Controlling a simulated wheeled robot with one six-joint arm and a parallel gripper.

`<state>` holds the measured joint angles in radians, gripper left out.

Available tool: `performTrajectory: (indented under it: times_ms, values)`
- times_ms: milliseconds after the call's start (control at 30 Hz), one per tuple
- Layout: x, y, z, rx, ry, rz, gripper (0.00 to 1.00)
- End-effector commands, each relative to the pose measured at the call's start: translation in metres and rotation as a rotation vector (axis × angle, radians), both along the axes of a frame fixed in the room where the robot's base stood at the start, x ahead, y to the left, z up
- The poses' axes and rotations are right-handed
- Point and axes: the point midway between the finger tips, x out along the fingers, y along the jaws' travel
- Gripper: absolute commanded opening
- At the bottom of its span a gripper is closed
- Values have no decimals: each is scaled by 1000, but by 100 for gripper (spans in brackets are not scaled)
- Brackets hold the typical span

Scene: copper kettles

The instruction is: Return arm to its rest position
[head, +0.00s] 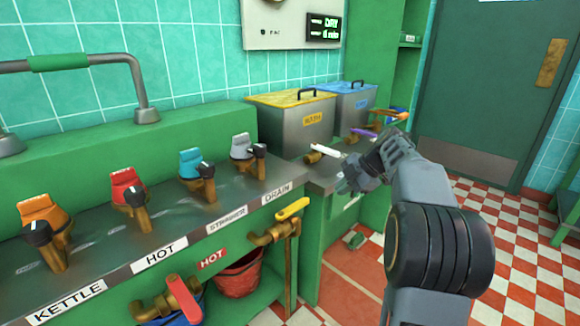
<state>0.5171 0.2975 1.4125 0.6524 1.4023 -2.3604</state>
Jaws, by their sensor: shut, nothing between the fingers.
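My grey arm (412,187) reaches up from the lower right and bends left toward the counter. My gripper (345,183) is at its end, shut and empty, in front of the steel bin with the yellow lid (292,125). A white stick-like handle (326,148) shows just behind and left of the gripper. I cannot tell whether the gripper touches the counter edge.
A steel counter carries orange (42,215), red (127,187), blue (190,163) and grey (242,147) valve knobs. A blue-lidded bin (350,103) stands behind. A red bucket (238,275) sits below. Checkered floor (508,240) is open at the right, before a green door (495,90).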

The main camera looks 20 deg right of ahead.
Motion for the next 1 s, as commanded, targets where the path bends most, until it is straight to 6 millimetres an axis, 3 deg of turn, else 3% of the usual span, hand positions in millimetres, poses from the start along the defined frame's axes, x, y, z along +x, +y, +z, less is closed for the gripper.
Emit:
performTrajectory:
  times_ms: [133, 267, 400, 600, 800, 1000]
  values:
    - [-4, 6, 12, 3, 28, -33, 0]
    - [-20, 29, 47, 7, 130, -163, 0]
    - [-54, 66, 96, 8, 292, -426, 0]
    - [-115, 110, 153, 13, 454, -868, 0]
    - [-170, 133, 188, 64, 502, -1249, 0]
    - [-206, 142, 203, 136, 499, -1494, 0]
